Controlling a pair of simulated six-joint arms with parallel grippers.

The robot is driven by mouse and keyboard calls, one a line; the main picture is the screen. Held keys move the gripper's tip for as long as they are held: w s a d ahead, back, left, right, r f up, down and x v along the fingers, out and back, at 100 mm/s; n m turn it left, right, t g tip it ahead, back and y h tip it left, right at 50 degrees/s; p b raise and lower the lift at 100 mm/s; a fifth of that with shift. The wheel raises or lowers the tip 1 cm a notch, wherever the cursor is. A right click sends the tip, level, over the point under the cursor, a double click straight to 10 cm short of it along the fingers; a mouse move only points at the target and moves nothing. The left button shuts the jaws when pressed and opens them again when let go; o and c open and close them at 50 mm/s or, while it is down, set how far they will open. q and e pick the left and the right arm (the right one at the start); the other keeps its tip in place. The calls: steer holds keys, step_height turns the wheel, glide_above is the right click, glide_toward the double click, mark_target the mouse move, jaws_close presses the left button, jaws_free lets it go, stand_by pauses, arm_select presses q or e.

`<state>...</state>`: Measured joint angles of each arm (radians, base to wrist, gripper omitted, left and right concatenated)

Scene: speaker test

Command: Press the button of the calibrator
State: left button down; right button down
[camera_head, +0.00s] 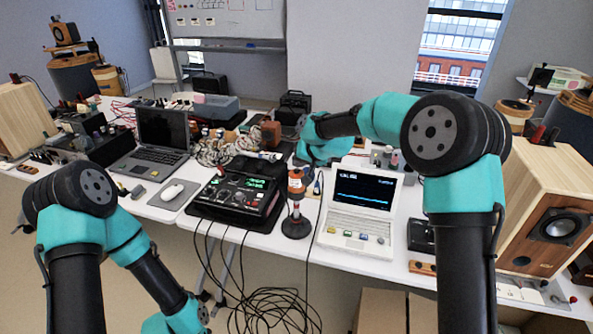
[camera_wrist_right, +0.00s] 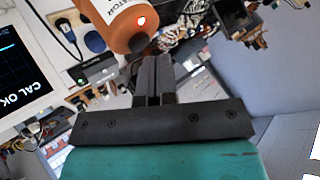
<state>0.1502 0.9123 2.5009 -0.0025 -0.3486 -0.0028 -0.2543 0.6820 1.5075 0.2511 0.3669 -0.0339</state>
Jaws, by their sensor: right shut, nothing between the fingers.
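The calibrator (camera_head: 296,184) is an orange cylinder standing upright on a round black base (camera_head: 296,227), right of the black mixer-like unit. In the right wrist view the orange body (camera_wrist_right: 115,22) shows close up, with part of a label and a lit red spot. My right gripper (camera_head: 299,160) is at the top of the calibrator in the head view. Its fingers (camera_wrist_right: 152,65) are shut and empty, beside the dark end of the calibrator; I cannot tell whether they touch it. The button itself is not clearly seen. My left gripper is outside the head view; only its arm shows.
A white analyzer (camera_head: 358,222) stands right of the calibrator; its screen (camera_wrist_right: 22,70) reads "CAL OK" in the wrist view. The black unit (camera_head: 238,198), laptop (camera_head: 160,140) and mouse (camera_head: 172,192) are to the left. A wooden speaker (camera_head: 560,180) stands far right. Cables hang in front.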

mark_target(298, 169)
steer(key=shift+f, duration=0.5)
stand_by(0.5)
steer(key=shift+r, duration=1)
step_height(298, 169, up, 6)
stand_by(0.7)
